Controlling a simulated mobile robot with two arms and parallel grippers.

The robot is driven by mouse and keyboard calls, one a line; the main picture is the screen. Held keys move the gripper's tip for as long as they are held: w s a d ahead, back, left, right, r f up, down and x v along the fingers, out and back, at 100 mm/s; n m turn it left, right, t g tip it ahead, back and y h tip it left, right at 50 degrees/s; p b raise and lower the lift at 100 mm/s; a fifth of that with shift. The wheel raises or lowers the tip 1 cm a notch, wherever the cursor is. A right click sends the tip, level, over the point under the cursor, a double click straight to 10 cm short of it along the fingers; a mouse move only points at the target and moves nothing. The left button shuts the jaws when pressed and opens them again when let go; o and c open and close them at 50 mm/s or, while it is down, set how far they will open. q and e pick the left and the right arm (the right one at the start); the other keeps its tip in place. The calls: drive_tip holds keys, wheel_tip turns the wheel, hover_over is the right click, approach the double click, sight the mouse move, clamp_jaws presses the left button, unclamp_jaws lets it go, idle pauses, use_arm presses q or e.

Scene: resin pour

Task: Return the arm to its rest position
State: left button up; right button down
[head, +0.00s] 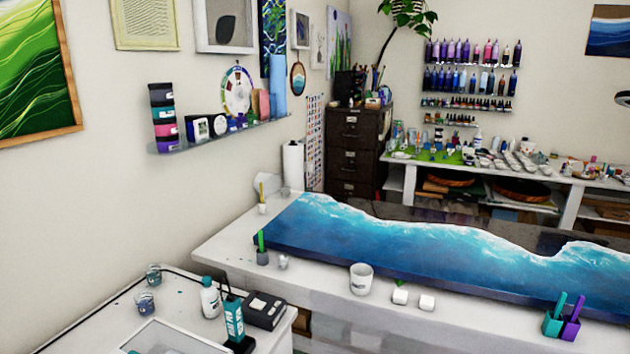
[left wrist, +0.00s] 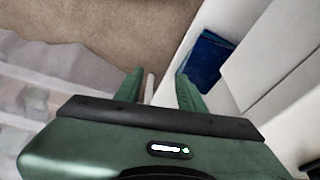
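My left gripper (left wrist: 160,88) shows in the left wrist view. Its two green fingers stand apart, with a clear gap between them. A thin white upright shape (left wrist: 149,86) shows in that gap; I cannot tell exactly what it is, and the fingers do not appear to close on it. Neither arm nor gripper shows in the head view. My right gripper is in no view.
The left wrist view shows brown floor (left wrist: 120,28), a dark blue object (left wrist: 206,60) and white panels (left wrist: 265,65). In the head view, a long table (head: 225,246) bears a blue wave-patterned slab (head: 400,250). A smaller white table (head: 85,335) holds bottles and cups.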

use_arm(q)
wheel_tip(320, 180, down, 16)
drive_tip(key=s+b, duration=0.2)
drive_tip(key=b, duration=0.1)
drive_tip(key=s+a+f+g+b, duration=0.1)
drive_tip(key=s+f+b, duration=0.1)
drive_tip(key=s+f, duration=0.7)
drive_tip(key=s+a+f+g+b, duration=0.1)
drive_tip(key=s+f, duration=0.7)
drive_tip(key=f, duration=0.8)
drive_tip(key=shift+s+a+f+b, duration=0.15)
drive_tip(key=shift+s+a+b, duration=0.25)
drive_tip(key=shift+a+b, duration=0.4)
drive_tip(key=shift+d, duration=0.15)
